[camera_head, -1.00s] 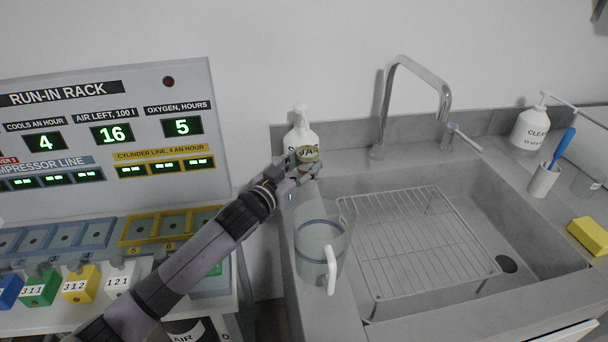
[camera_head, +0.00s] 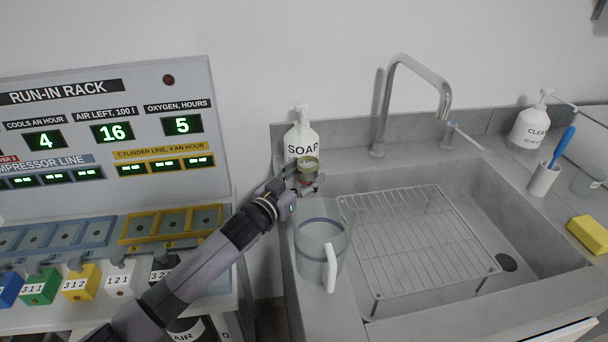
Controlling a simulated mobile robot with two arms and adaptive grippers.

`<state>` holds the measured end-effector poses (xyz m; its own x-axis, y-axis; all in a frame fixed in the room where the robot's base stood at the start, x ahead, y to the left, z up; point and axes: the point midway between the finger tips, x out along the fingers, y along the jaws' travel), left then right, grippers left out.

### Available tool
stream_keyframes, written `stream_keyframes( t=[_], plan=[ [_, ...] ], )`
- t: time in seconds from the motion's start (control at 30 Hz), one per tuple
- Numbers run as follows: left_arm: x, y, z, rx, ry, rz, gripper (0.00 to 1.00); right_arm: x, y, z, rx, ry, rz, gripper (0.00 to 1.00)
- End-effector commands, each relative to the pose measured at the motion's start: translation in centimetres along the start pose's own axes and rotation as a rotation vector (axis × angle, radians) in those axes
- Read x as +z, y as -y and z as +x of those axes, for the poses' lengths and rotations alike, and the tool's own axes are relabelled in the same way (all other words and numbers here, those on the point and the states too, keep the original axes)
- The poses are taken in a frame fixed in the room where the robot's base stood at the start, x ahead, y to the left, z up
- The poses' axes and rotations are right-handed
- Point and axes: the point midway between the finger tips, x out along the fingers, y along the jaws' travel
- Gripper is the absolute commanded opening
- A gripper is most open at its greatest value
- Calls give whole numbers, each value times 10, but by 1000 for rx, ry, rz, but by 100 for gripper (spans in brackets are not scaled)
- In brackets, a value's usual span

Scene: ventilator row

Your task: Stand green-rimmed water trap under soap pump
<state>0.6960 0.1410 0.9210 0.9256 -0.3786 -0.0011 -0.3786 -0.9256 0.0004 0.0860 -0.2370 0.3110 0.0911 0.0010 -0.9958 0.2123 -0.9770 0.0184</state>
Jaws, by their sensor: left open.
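The white soap pump bottle (camera_head: 300,138) labelled SOAP stands at the back left corner of the sink surround. The small water trap with a green rim (camera_head: 308,163) is in front of the bottle's lower part, below its nozzle, and looks upright. My left gripper (camera_head: 309,184) is open, low against the trap's near side, with its fingers around or beside the lower body. The fingers partly hide the trap's base, so I cannot tell whether it rests on the ledge. My right gripper is out of view.
A clear jug (camera_head: 320,243) with a white handle stands close in front of my left gripper. A wire rack (camera_head: 415,235) lies in the sink to the right, below the tap (camera_head: 386,105). The run-in rack (camera_head: 100,140) stands at the left.

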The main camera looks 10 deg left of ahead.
Motion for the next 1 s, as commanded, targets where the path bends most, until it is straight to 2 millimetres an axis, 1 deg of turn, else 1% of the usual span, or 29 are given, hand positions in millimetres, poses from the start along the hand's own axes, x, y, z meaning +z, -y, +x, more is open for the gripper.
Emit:
stream_keyframes(
  t=[0.37, 0.47, 0.8, 0.9, 1.0],
  plan=[
    [-3, 0, -1, 0, 0, 1, 61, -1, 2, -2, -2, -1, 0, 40],
    [-1, 0, -14, 0, 1, 0, 61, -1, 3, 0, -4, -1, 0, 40],
    [0, 0, -86, 1, 3, 1, 61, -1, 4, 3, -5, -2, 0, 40],
    [-1, 0, -102, 0, 3, 0, 61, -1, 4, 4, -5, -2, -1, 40],
    [-2, 0, -113, 0, 1, 0, 61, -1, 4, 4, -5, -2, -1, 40]
  ],
)
